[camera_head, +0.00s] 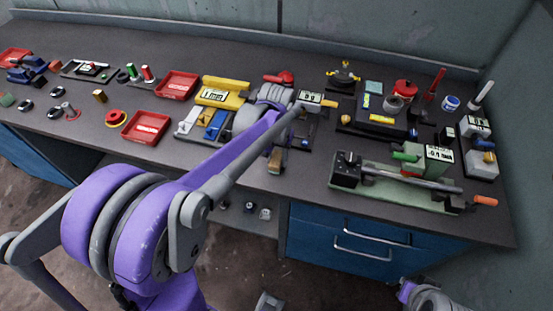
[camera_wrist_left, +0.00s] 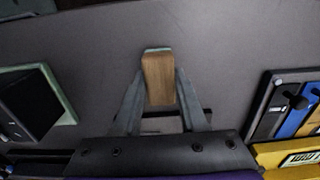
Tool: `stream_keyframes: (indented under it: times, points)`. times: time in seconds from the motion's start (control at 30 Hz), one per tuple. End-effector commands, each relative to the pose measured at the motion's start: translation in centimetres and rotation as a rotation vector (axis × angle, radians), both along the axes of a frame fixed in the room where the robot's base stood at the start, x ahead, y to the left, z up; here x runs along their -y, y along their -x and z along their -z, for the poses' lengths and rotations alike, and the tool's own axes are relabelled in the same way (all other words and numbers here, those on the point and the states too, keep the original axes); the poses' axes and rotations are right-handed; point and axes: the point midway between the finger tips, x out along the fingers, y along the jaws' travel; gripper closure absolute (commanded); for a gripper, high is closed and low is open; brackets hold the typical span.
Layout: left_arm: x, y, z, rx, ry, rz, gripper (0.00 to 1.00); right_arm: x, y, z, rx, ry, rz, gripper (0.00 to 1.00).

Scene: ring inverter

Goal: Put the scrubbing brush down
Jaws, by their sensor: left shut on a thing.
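The scrubbing brush shows as a brown wooden block in the head view (camera_head: 275,160), close to the front edge of the bench. It also shows in the left wrist view (camera_wrist_left: 158,80), upright in the picture between the two grey fingers. My left gripper (camera_wrist_left: 160,100) is shut on it, with one finger on each side. In the head view my left forearm and wrist hide most of the gripper. The brush's lower part is hidden, and I cannot tell whether it touches the bench.
The grey bench (camera_head: 310,180) has a bare strip around the brush. Left of it is a tray of blue and white parts (camera_head: 205,124) with a yellow holder (camera_head: 225,92) behind. Right of it is a green fixture (camera_head: 400,190) with a black block. Red trays (camera_head: 148,127) lie farther left.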

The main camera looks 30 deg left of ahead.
Motion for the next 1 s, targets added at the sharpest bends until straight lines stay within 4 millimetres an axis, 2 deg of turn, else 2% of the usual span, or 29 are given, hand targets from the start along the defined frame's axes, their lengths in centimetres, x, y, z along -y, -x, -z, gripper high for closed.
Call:
stream_keyframes:
  times: [0.07, 0.43, 0.47, 0.6, 0.87, 1.0]
  points:
    - [0.0, 0.0, 0.6, 0.000, 0.000, 0.000, 1.00, 0.0, 0.0, 0.1, 0.000, 0.000, 0.000, 1.00]
    - [0.0, 0.0, 1.0, -0.001, 0.000, 0.000, 1.00, 0.0, 0.1, 0.4, -0.002, 0.000, 0.000, 1.00]
    - [0.0, 0.0, 1.0, 0.000, 0.000, 0.000, 0.55, 0.0, 0.1, 0.4, -0.002, 0.000, 0.000, 1.00]
    - [0.0, 0.0, 0.9, 0.000, 0.000, 0.000, 0.30, 0.0, 0.1, 0.3, -0.002, 0.000, 0.000, 1.00]
    - [0.0, 0.0, 0.8, 0.000, 0.000, 0.000, 0.28, 0.0, 0.1, 0.2, -0.001, 0.000, 0.000, 1.00]
    - [0.0, 0.0, -0.2, 0.000, 0.000, 0.000, 0.28, 0.0, 0.0, -0.1, 0.000, 0.000, 0.000, 1.00]
